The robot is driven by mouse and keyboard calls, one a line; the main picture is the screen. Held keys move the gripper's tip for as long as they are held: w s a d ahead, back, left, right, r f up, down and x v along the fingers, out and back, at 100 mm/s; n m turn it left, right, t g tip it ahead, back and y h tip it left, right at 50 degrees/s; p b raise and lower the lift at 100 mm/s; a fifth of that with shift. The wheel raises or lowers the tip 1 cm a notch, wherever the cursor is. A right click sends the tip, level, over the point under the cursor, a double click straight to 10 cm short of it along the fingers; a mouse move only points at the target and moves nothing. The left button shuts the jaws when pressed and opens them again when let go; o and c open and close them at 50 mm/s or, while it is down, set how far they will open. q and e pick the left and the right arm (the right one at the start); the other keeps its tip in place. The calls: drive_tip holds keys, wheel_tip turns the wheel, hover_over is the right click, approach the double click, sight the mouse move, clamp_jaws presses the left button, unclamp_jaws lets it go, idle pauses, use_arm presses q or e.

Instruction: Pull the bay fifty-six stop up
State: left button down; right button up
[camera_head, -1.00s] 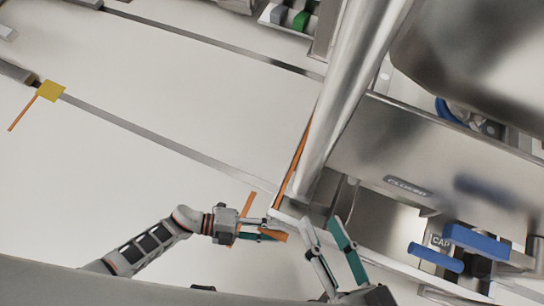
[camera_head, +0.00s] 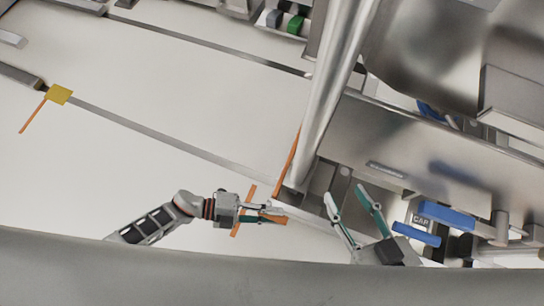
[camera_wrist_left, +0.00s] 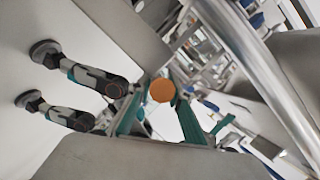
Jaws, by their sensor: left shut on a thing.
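My left gripper (camera_head: 276,212) is shut on an orange piece (camera_head: 272,218), which I take for the stop, near the foot of the slanted metal post. In the left wrist view a round orange end (camera_wrist_left: 162,90) shows between the teal fingers. The fingers hide part of it, and I cannot read a bay number. Another orange bar (camera_head: 236,229) crosses beside the gripper. My right gripper (camera_head: 348,198) is open, its teal-lined fingers apart and empty, to the right of the post's foot.
The metal post (camera_head: 336,85) rises past an orange strip (camera_head: 287,160). A steel panel (camera_head: 440,150) and blue handles (camera_head: 446,214) fill the right side.

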use_arm(q)
drive_tip(key=c, duration=1.8)
unclamp_jaws()
drive_tip(key=shift+r, duration=0.35)
drive_tip(key=shift+c, duration=0.2)
drive_tip(key=shift+f, duration=0.1)
drive_tip(key=shift+a, duration=0.15)
drive_tip(key=v, duration=1.1)
drive_tip(key=shift+a, duration=0.4)
